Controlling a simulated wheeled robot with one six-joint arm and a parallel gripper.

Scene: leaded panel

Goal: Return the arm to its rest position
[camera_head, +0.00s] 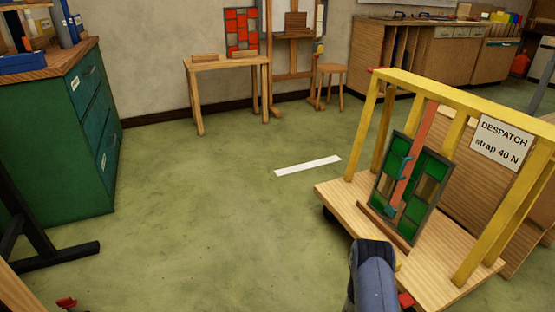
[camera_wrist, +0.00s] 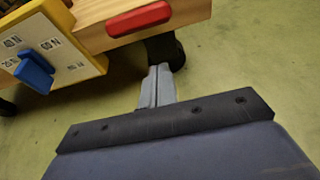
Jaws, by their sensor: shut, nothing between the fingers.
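My gripper (camera_wrist: 160,70) shows in the wrist view with its two grey fingers together and nothing between them. It is over the green floor, near the cart's wooden edge (camera_wrist: 190,15) and a dark wheel. My arm's grey-blue link shows at the bottom of the head view; the fingers cannot be made out there. On the cart (camera_head: 345,195), a green leaded panel (camera_head: 436,169) stands tilted against the yellow frame (camera_head: 455,88). An orange strap (camera_head: 426,125) runs down over the panel.
A dial plate (camera_wrist: 75,65) with a blue knob (camera_wrist: 34,72) and a red handle (camera_wrist: 138,18) are close to my gripper. A sign (camera_head: 502,140) reads "DESPATCH strap 40 N". A green cabinet (camera_head: 60,150) stands left. The middle floor is clear except a white strip (camera_head: 308,165).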

